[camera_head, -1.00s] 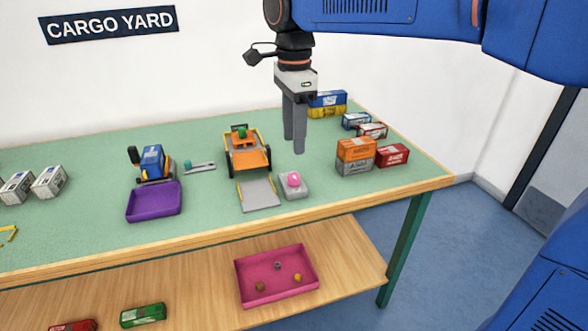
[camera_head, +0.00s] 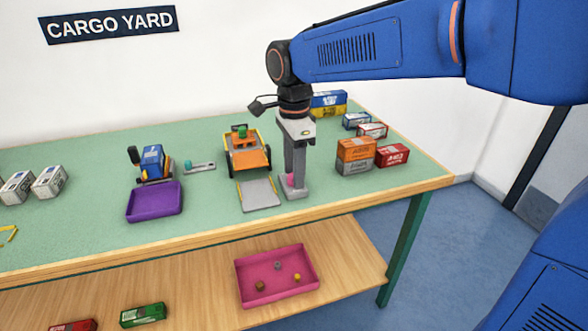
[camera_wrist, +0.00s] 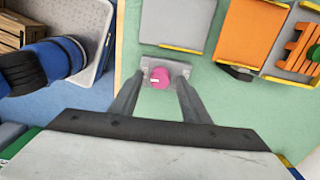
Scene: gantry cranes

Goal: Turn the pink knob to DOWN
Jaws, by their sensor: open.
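The pink knob (camera_wrist: 160,78) sits on a small grey base (camera_wrist: 178,67) near the front edge of the table. In the wrist view it shows between the ends of my two fingers, with a small white mark on its left part. In the head view the knob (camera_head: 288,181) is partly hidden by my fingers. My gripper (camera_head: 295,188) points down at the knob with its fingers apart, one on either side. I cannot tell whether the fingers touch the knob. No label reading DOWN can be made out.
A grey ramp (camera_head: 259,193) and an orange crane-like vehicle (camera_head: 248,157) stand just left of the knob. Orange and grey stacked containers (camera_head: 356,150) stand to the right. A purple tray (camera_head: 154,202) is further left. A pink tray (camera_head: 262,292) lies on the lower shelf.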

